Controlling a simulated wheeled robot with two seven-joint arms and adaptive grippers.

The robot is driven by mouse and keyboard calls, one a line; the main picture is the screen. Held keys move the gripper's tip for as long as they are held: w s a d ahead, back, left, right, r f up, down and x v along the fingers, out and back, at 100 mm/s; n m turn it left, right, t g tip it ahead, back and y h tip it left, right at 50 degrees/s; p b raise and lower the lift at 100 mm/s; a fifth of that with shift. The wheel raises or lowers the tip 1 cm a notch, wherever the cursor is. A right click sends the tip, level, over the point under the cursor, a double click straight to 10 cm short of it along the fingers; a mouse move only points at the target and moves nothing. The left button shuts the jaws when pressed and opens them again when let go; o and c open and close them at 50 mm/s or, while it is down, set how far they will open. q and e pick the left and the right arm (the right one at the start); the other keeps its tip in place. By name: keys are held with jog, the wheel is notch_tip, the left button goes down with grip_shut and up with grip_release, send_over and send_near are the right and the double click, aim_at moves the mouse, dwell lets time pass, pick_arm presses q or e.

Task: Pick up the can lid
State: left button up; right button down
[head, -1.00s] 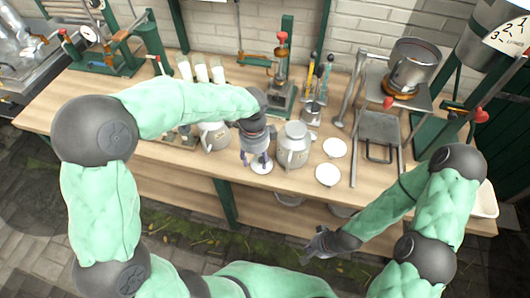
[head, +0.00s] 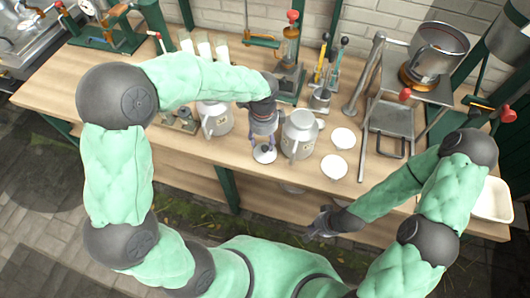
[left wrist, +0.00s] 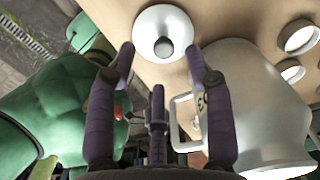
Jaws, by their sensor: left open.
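The can lid (head: 265,154) is a small, round, pale disc lying on the wooden bench, just left of a milk can. The left wrist view shows the lid (left wrist: 163,22) with a grey knob at its middle. My left gripper (head: 263,143) points down just above the lid. In the left wrist view its purple fingers (left wrist: 158,58) are spread apart with the lid beyond their tips, not between them; whether they touch it I cannot tell. My right gripper (head: 320,220) hangs low in front of the bench, away from the lid; its finger opening is unclear.
A milk can (head: 299,135) stands close right of my left gripper, and another can (head: 215,118) stands to its left. Two white discs (head: 338,151) lie right of the cans. A metal-framed press (head: 389,117) stands further right. The bench's front edge is close to the lid.

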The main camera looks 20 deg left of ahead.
aim_at(265, 147)
pick_arm(q)
jog(key=f+b, duration=0.1)
jog(key=f, duration=0.1)
jog(key=f+b, duration=0.1)
jog(key=f, duration=0.1)
jog(key=shift+w+d+f, duration=0.1)
jog(key=shift+d+f, duration=0.1)
jog(key=shift+f, duration=0.15)
grip_shut()
jog(key=shift+r, duration=0.15)
